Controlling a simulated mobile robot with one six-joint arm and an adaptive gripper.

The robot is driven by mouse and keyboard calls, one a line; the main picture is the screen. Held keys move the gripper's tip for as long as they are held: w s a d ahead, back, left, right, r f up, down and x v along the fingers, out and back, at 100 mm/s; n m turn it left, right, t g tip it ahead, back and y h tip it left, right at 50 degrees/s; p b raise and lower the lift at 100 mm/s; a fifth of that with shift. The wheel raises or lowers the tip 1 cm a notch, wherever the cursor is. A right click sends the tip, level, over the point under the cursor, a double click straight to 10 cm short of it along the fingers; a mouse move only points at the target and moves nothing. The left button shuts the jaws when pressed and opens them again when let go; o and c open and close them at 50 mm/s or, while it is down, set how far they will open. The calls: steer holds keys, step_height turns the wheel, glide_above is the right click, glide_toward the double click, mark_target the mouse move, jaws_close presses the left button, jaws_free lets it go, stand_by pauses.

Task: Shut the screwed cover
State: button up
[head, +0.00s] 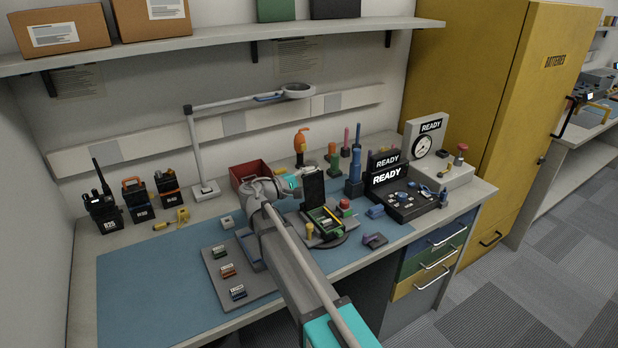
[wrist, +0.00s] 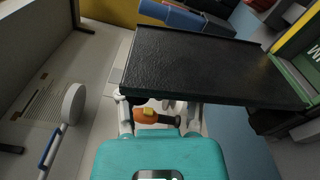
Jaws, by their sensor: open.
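The black cover (head: 313,187) stands upright, raised at the back of an open green radio body (head: 322,219) on a round dark stand. In the wrist view the cover (wrist: 205,62) is a broad dark panel across the middle and right, with the green and yellow body (wrist: 301,58) at its right end. My gripper (head: 297,181) is open at the cover's upper left. In the wrist view my gripper (wrist: 160,118) has its fingers apart, partly hidden by the cover. I cannot tell whether it touches the cover.
A black console (head: 398,194) with a READY display stands to the right of the stand. A red bin (head: 248,172) and a lamp (head: 202,150) are behind my arm. Radios (head: 103,209) stand at the left. The left part of the blue mat (head: 160,285) is clear.

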jaws_close()
steer(key=shift+d, duration=0.2)
stand_by(0.3)
